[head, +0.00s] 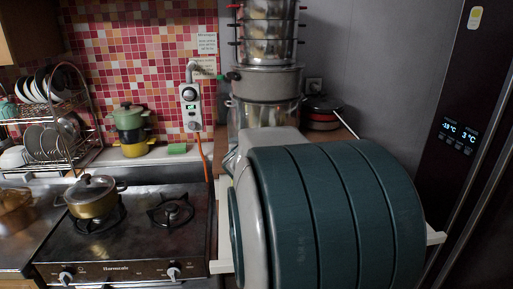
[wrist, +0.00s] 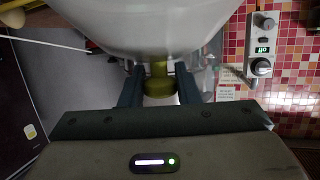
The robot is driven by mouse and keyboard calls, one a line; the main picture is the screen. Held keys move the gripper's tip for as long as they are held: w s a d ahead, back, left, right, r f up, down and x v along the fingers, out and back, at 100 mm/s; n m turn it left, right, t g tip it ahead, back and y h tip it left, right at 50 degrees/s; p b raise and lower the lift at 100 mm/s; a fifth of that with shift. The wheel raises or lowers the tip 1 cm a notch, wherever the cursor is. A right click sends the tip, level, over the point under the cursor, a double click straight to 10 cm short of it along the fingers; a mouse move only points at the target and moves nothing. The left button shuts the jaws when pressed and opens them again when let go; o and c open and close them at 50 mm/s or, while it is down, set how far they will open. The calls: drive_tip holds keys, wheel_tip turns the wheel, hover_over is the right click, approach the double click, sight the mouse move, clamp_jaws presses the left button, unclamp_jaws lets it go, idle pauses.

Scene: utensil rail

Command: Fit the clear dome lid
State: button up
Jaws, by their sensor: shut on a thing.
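A pale, see-through dome lid (wrist: 140,25) fills the top middle of the wrist view, with an olive-gold knob (wrist: 158,78) pointing toward my wrist. My gripper (wrist: 159,90) is shut on that knob, one dark finger on each side. In the head view my large teal and white arm hides the gripper and nearly all of the lid. What lies directly beyond the lid is hidden, and I cannot tell whether it touches anything.
At left are a stove (head: 135,235) with a lidded gold pot (head: 92,197), and a dish rack (head: 45,125). A dark fridge (head: 465,130) stands at right.

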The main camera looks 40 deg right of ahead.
drive_tip(key=shift+f+b, duration=0.4)
drive_tip(key=shift+f, duration=0.15)
drive_tip(key=o, duration=1)
drive_tip(key=shift+o, duration=0.2)
